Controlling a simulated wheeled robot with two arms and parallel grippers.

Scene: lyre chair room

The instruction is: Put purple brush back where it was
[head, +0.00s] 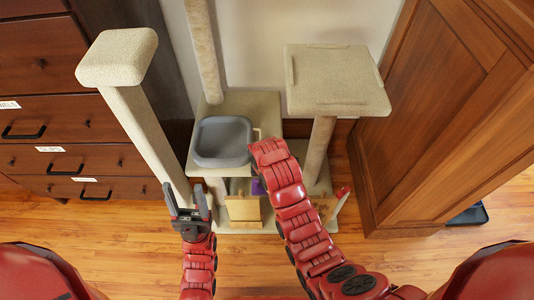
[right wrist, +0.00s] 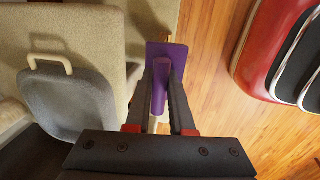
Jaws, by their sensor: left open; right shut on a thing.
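The purple brush (right wrist: 166,54) is held in my right gripper (right wrist: 161,84), its handle between the two fingers and its flat head beyond their tips. In the head view, a small purple patch of the brush (head: 258,186) shows beside my right arm, low in front of the cat tree. The arm hides the right gripper in that view. My left gripper (head: 187,196) is open and empty, in front of the cat tree's left post. The beige carpeted cat tree (head: 338,82) stands against the wall.
A grey tray (head: 221,143) sits on the cat tree's middle platform; it also shows in the right wrist view (right wrist: 72,105). Dark drawers (head: 40,62) stand left and a wooden cabinet (head: 440,110) right. The wood floor in front (head: 120,235) is clear.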

